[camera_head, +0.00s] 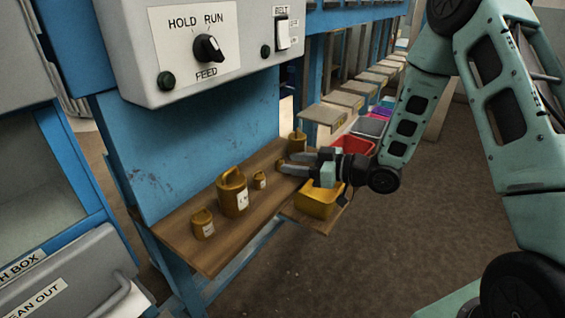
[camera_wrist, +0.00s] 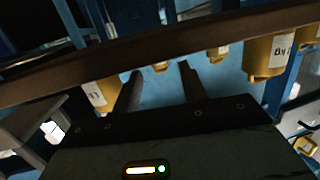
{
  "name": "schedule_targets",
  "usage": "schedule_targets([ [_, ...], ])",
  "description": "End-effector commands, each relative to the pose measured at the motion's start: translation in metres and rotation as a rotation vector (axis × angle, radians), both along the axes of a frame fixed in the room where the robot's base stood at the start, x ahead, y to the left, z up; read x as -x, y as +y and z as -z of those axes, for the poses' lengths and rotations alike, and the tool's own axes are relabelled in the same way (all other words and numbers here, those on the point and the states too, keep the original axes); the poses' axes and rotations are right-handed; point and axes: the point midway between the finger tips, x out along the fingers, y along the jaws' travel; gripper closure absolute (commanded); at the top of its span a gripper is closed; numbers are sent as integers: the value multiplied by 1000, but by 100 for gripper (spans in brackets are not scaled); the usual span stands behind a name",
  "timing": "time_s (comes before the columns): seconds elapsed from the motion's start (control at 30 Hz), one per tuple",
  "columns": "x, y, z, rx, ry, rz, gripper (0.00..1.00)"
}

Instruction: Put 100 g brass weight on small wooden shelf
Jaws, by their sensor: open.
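Several brass weights stand on a brown wooden shelf (camera_head: 212,258) fixed to a blue machine. In the head view these include a large one (camera_head: 233,194), a medium one (camera_head: 202,225), a small one (camera_head: 260,181) and another at the far end (camera_head: 298,141). I cannot read which is the 100 g weight. My gripper (camera_head: 287,163) is open and empty, reaching over the shelf's far part from the right. In the wrist view, which looks upside down, a small weight (camera_wrist: 160,67) shows beyond and between my fingers (camera_wrist: 160,82); the large weight (camera_wrist: 265,58) is to the right.
A yellow bin (camera_head: 317,204) sits on a lower wooden board (camera_head: 322,226) beneath my gripper. Red (camera_head: 352,144) and grey bins lie beyond. A grey control box (camera_head: 200,50) overhangs the shelf.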

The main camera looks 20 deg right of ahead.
Motion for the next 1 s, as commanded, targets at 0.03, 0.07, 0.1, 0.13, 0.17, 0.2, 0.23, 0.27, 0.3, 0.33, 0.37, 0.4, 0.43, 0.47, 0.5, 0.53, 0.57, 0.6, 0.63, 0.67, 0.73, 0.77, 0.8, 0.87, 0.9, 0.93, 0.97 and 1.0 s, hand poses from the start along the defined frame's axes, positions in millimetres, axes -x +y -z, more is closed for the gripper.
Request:
schedule_targets([
  [0.03,7,-10,-1,0,1,6,57],
  [0.07,12,-14,-2,0,2,4,57],
  [0.1,17,-20,-4,1,1,5,57],
  [0.13,21,-25,-5,0,1,4,57],
  [0.17,25,-29,-6,0,0,5,57],
  [0.2,30,-34,-7,0,0,4,57],
  [0.23,33,-37,-7,-1,1,4,57],
  [0.27,36,-40,-8,0,0,3,57],
  [0.3,40,-44,-9,0,1,2,57],
  [0.33,42,-46,-9,0,0,3,57],
  [0.37,44,-48,-10,0,0,3,57],
  [0.4,46,-50,-10,-1,-1,2,57],
  [0.43,47,-51,-11,1,1,1,57],
  [0.47,48,-51,-11,4,3,1,57],
  [0.5,48,-49,-11,17,8,1,57],
  [0.53,46,-47,-11,33,13,2,57],
  [0.57,45,-43,-11,55,23,5,57],
  [0.6,42,-37,-10,91,40,8,57],
  [0.63,40,-31,-10,123,55,13,57],
  [0.67,38,-25,-9,160,75,19,57],
  [0.73,35,-11,-8,248,125,38,57],
  [0.77,35,-6,-8,285,149,48,57],
  [0.8,35,1,-8,329,180,62,57],
  [0.87,38,10,-8,391,228,82,57],
  [0.9,42,16,-9,428,259,95,57],
  [0.93,46,21,-10,456,284,104,57],
  [0.97,50,25,-11,482,308,113,57],
  [1.0,56,31,-12,516,343,125,57],
])
